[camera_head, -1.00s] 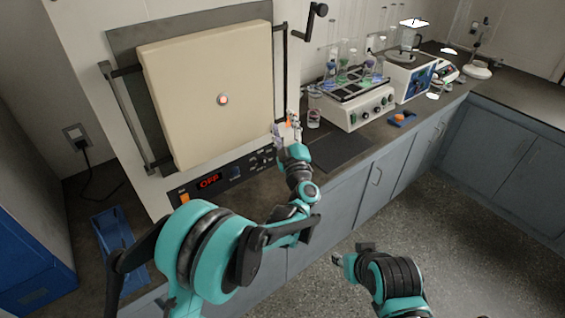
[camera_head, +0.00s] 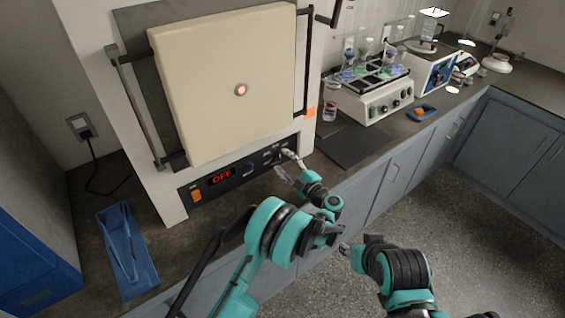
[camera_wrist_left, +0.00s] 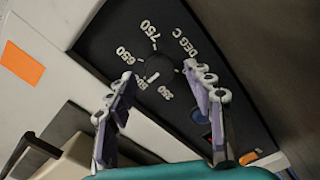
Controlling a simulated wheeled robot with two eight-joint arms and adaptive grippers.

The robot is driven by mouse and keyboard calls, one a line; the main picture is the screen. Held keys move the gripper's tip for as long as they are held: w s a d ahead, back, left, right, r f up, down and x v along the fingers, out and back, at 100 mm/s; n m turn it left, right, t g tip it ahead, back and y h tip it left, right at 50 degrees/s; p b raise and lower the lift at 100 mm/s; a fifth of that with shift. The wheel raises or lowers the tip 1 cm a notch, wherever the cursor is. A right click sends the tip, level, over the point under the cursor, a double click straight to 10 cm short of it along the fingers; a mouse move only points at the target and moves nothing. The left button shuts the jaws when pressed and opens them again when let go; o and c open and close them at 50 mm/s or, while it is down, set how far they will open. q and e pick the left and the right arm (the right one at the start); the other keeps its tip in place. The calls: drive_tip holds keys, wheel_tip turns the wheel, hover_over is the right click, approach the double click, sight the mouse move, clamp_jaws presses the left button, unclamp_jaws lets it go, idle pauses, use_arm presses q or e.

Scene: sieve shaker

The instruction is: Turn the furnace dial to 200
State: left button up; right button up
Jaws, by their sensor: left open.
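The furnace dial (camera_wrist_left: 160,72) is a dark round knob on the black control panel, ringed by white numbers; 650, 750 and "DEG C" can be read. A white mark on it points toward smaller numbers on its lower side, hard to read. My left gripper (camera_wrist_left: 161,84) is open, its fingers on either side of the dial in the left wrist view; contact cannot be told. In the head view the left gripper (camera_head: 286,164) is in front of the panel's right end. The furnace display (camera_head: 221,177) reads OFF in red. My right gripper (camera_head: 345,249) hangs low over the floor.
The furnace door (camera_head: 220,90) is shut above the panel (camera_head: 232,178). An orange switch (camera_head: 196,195) is at the panel's left. A blue tray (camera_head: 127,255) lies at left. A dark mat (camera_head: 350,146) and a shaker with glassware (camera_head: 370,100) stand right.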

use_arm(q)
drive_tip(key=shift+w+a, duration=0.4)
drive_tip(key=shift+w, duration=0.2)
drive_tip(key=c, duration=1.2)
drive_tip(key=shift+o, duration=0.2)
drive_tip(key=shift+n, duration=0.3)
